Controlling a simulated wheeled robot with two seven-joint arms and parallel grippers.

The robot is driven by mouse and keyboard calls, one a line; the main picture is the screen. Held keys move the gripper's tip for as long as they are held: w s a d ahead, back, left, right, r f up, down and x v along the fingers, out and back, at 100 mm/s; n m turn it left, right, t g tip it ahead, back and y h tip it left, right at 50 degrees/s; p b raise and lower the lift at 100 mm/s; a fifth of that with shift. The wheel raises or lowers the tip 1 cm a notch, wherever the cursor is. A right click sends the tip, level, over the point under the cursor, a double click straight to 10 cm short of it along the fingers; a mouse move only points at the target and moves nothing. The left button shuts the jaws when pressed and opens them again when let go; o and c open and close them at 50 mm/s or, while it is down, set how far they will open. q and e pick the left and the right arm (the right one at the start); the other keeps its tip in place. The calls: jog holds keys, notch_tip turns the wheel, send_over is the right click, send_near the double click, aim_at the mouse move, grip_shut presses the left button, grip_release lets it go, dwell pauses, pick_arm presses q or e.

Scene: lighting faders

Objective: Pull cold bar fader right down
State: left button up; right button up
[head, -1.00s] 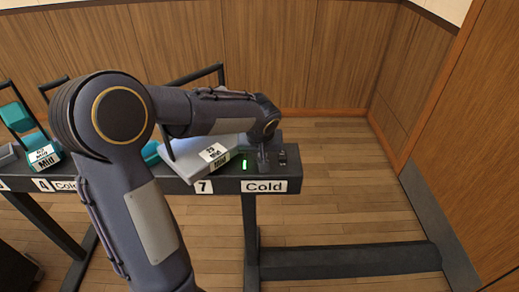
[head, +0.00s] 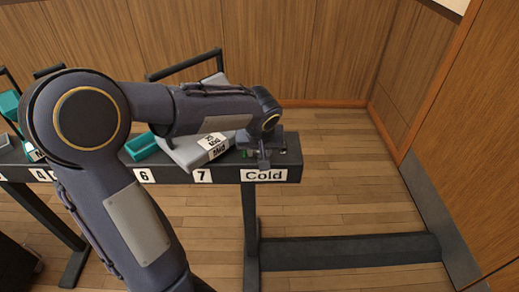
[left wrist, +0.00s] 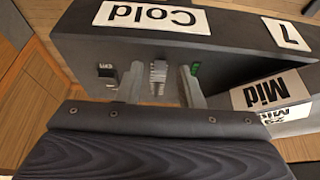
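The Cold label (head: 264,175) is on the front face of the console's right end; it shows upside down in the left wrist view (left wrist: 150,17). My left gripper (head: 263,158) is over the panel just behind this label. In the left wrist view its two fingers (left wrist: 160,85) are apart, one on each side of a grey ribbed fader knob (left wrist: 158,72). Gaps show between the knob and both fingers. The fader's slot is mostly hidden. My right gripper is in neither view.
A green light (left wrist: 195,68) is beside one finger and a small black switch (left wrist: 105,70) beside the other. A grey tilted box labelled Mid (head: 190,152) stands close to the left of the gripper. A teal box (head: 141,146) is further left.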

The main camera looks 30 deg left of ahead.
pick_arm(q)
jog(key=p+v, duration=0.1)
jog(key=v, duration=0.6)
jog(key=shift+r, duration=0.3)
jog(key=shift+s, duration=0.1)
jog(key=s+d+f+m+t+h+p, duration=0.1)
jog(key=s+d+m+h, duration=0.15)
jog(key=s, duration=0.75)
jog(key=s+d+f+m+t+h, duration=0.15)
jog(key=s+d+h, duration=0.25)
jog(key=s, duration=0.6)
notch_tip(320, 180, up, 15)
jog(key=p, duration=1.5)
jog(key=shift+w+m+g, duration=0.2)
jog(key=shift+m+g, duration=0.15)
jog(key=shift+m, duration=0.05)
jog(key=shift+d+f, duration=0.1)
jog(key=shift+d, duration=0.05)
